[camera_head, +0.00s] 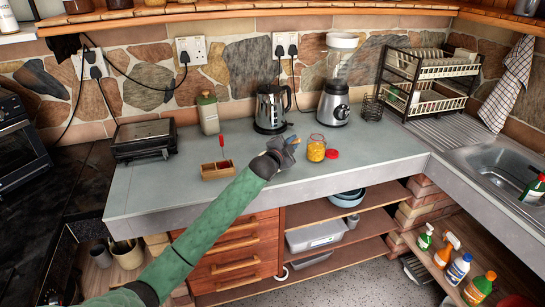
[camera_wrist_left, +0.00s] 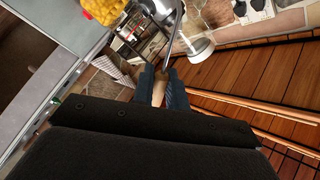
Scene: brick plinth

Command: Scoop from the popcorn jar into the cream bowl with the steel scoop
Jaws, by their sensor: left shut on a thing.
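The popcorn jar (camera_head: 316,149) stands open near the front edge of the counter, with yellow popcorn inside. Its yellow contents also show at the top of the left wrist view (camera_wrist_left: 104,10). My left gripper (camera_head: 287,149) is just left of the jar, above the counter. In the left wrist view its jaws (camera_wrist_left: 162,80) are shut on the tan handle (camera_wrist_left: 158,92) of the steel scoop. The scoop's thin metal shaft (camera_wrist_left: 177,35) runs up from the jaws. I cannot make out its load. I cannot make out the cream bowl in either view. My right gripper is not in view.
A red lid (camera_head: 332,154) lies right of the jar. A wooden box (camera_head: 217,171) with a red-topped item stands left. A kettle (camera_head: 270,108), a blender (camera_head: 334,102) and a toaster-like appliance (camera_head: 144,140) stand behind. The front left counter (camera_head: 150,200) is clear.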

